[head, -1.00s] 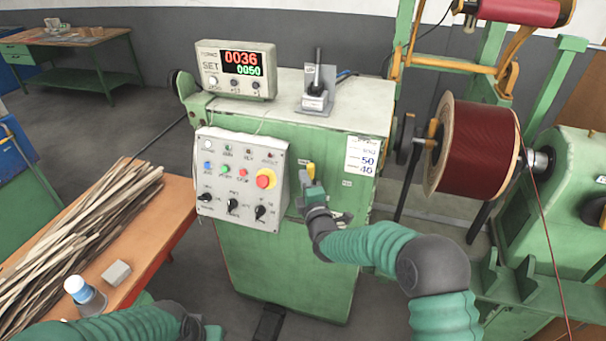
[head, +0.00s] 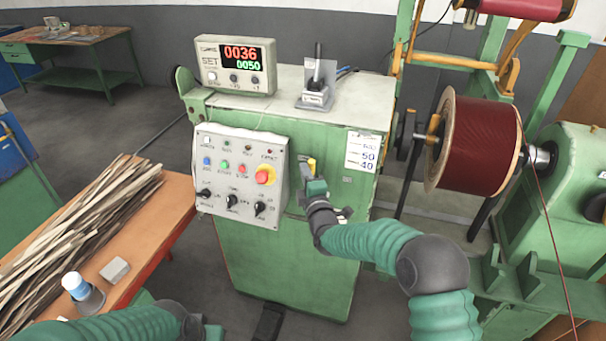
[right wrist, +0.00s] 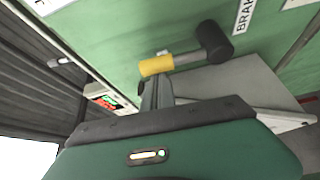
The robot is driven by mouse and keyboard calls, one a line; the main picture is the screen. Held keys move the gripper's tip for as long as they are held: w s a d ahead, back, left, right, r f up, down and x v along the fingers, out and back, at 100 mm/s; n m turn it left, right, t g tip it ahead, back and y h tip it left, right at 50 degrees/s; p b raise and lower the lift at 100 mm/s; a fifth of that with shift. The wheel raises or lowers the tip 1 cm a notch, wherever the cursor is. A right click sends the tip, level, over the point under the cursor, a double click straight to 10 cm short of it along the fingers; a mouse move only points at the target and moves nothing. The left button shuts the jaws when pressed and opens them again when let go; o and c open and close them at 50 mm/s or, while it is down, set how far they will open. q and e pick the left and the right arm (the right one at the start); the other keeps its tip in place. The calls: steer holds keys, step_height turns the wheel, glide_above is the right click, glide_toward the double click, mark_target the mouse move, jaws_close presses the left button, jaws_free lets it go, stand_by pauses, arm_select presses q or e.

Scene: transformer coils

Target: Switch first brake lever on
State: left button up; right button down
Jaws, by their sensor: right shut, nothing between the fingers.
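The brake lever (head: 312,165) with a yellow grip is on the front of the green cabinet, right of the control panel. The right wrist view shows its yellow end (right wrist: 156,65), its grey rod and its black pivot end (right wrist: 214,40), beside a partly visible label (right wrist: 243,14) reading "BRA". My right gripper (head: 314,184) is shut and empty, just below the yellow grip in the head view. In the wrist view its fingers (right wrist: 156,92) are close to the yellow end; I cannot tell whether they touch it. My left arm is at the bottom edge; its gripper is barely visible.
The control panel (head: 240,173) with buttons and knobs is left of the lever. A counter display (head: 237,66) and a metal bracket with an upright black lever (head: 318,68) stand on the cabinet (head: 290,260). A wire spool (head: 478,145) is to the right.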

steer(key=s+d+f+m+t+h+b, duration=0.1)
steer(key=d+m+t+h+b, duration=0.1)
steer(key=m+b, duration=0.5)
steer(key=s+d+f+m+t+h+b, duration=0.1)
steer(key=d+m+b, duration=0.4)
steer(key=b, duration=0.9)
steer(key=shift+s+d+f+m+t+h, duration=0.2)
steer(key=shift+f+m+t+h, duration=0.6)
steer(key=shift+m+t+h, duration=0.35)
steer(key=shift+f, duration=0.15)
